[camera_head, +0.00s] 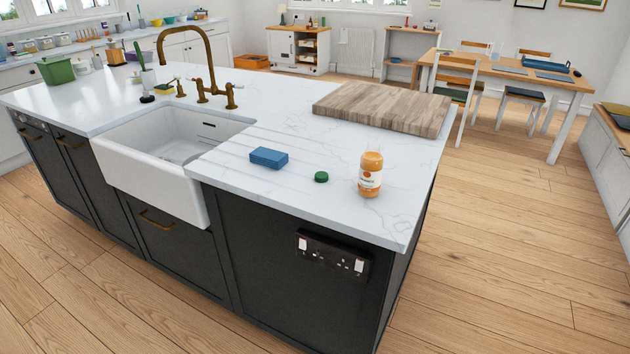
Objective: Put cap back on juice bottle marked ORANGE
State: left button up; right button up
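The juice bottle (371,174) holds orange liquid and has a white label, whose print is too small to read for certain. It stands upright near the front right corner of the white island worktop (315,152). Its top shows no green cap. A green cap (321,177) lies on the worktop just left of the bottle, apart from it. Neither of my grippers shows in the head view.
A blue block or sponge (269,158) lies left of the cap. A white sink (160,170) with a brass tap (203,75) is further left. A wooden board (383,107) lies behind the bottle. The worktop around bottle and cap is clear. Floor is free right of the island.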

aim_at(371, 167)
jog(key=i+l+u, duration=0.1)
jog(key=l, duration=0.2)
jog(key=i+l, duration=0.2)
jog(key=l, duration=0.15)
jog(key=i+l+u, duration=0.15)
jog(key=l, duration=0.2)
jog(key=i+l, duration=0.15)
jog(key=l, duration=0.2)
jog(key=i+l+u, duration=0.15)
jog(key=l, duration=0.15)
jog(key=i+l, duration=0.1)
jog(key=l, duration=0.3)
jog(key=u, duration=0.05)
